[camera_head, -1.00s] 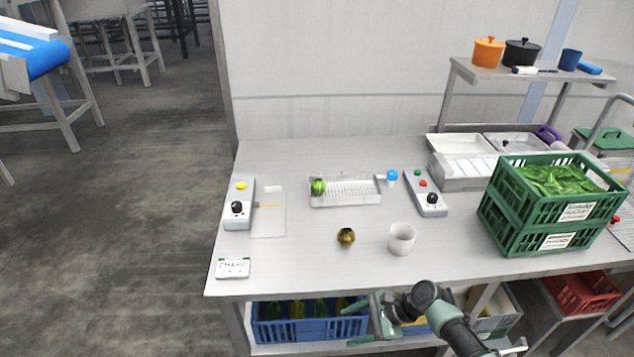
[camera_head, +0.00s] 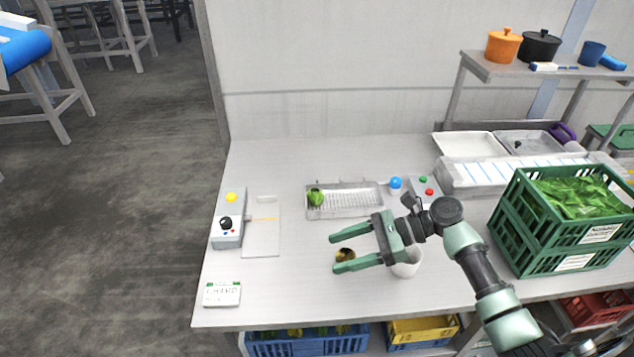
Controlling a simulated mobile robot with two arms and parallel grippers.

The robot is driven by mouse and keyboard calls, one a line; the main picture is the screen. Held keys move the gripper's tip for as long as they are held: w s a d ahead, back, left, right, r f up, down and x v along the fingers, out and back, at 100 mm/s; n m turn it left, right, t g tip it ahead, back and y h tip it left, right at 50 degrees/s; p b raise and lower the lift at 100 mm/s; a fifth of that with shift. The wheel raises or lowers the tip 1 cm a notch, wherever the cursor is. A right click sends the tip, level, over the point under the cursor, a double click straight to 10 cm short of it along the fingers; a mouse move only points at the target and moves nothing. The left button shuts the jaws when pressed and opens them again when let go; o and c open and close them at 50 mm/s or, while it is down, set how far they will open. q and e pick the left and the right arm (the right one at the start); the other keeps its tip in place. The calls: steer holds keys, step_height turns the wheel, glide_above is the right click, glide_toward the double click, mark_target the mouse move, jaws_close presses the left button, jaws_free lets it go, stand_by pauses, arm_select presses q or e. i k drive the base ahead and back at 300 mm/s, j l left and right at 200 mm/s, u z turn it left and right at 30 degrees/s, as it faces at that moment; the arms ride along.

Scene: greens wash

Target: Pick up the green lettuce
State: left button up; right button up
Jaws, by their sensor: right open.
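The small, round green lettuce (camera_head: 315,198) lies at the left end of a shallow metal tray (camera_head: 372,211) with a slatted bottom, on the steel table. My right gripper (camera_head: 338,253) is open over the table, in front of the tray and apart from the lettuce. Its fingers point left. A small round yellow-brown thing (camera_head: 346,255) shows between the fingers; I cannot tell how far below them it is. My left gripper is out of view.
A white cup (camera_head: 408,268) is partly hidden by my right gripper. A control box (camera_head: 229,233), a pale board (camera_head: 262,240) and a label sign (camera_head: 222,293) are at left. A green crate (camera_head: 514,240) of leafy greens stands at right.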

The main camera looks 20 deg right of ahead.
mark_target(315, 196)
steer(key=i+l, duration=0.65)
steer(key=i, duration=0.3)
